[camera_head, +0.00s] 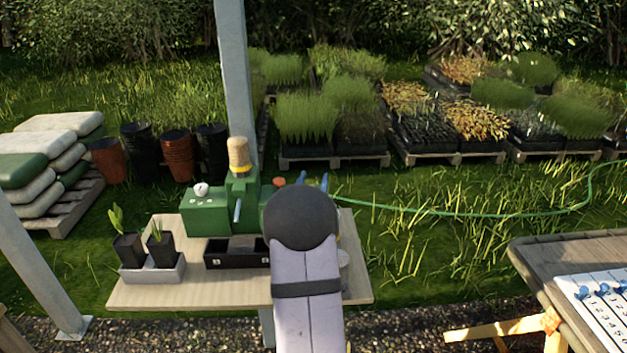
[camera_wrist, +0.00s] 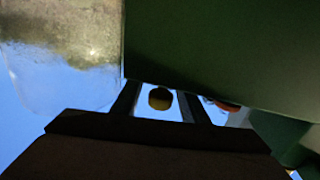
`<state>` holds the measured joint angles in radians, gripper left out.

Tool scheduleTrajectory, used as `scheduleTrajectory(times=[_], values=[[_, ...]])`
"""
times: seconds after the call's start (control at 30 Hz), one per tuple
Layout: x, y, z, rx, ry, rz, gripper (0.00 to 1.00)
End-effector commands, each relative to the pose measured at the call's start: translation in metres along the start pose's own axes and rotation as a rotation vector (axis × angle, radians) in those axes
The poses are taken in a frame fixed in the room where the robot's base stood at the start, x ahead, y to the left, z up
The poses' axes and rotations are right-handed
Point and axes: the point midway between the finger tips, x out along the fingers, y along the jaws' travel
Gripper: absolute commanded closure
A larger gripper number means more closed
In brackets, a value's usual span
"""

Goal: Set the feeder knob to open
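A green machine (camera_head: 208,219) stands on a wooden table, with a tan-capped part (camera_head: 238,155) on top. It carries a white round knob (camera_head: 201,190) at the left and an orange-red knob-like part (camera_head: 279,181) at the right. I cannot tell which is the feeder knob or read its setting. My gripper (camera_head: 313,181) seems to show as two blue tips just right of the orange-red part; my arm hides the rest. In the wrist view my gripper's dark fingers (camera_wrist: 160,92) stand apart. A small dark-and-yellow thing (camera_wrist: 160,99) shows between them with gaps both sides. A green surface (camera_wrist: 220,50) is close by.
A black bin (camera_head: 222,260) sits before the machine. A grey tray (camera_head: 155,274) with two potted plants stands at the table's left. A blue lever (camera_head: 237,210) hangs on the machine's front. Another table (camera_head: 560,258) with a numbered white tray (camera_head: 606,317) is at the right.

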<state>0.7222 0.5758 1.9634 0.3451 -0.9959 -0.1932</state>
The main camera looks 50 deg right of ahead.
Motion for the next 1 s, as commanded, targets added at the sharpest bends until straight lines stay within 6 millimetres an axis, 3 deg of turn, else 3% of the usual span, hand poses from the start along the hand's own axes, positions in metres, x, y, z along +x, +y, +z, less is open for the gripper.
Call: scheduleTrajectory(times=[0.23,0.4,0.43,0.67,1.0], values=[[0.001,0.000,0.000,0.000,0.000,0.000,0.60],[0.001,0.000,0.000,0.000,0.000,0.000,0.98],[0.001,0.000,0.000,0.000,0.000,0.000,1.00],[0.007,-0.001,0.001,0.001,0.002,0.001,1.00],[0.045,-0.010,0.001,0.002,0.002,0.002,1.00]])
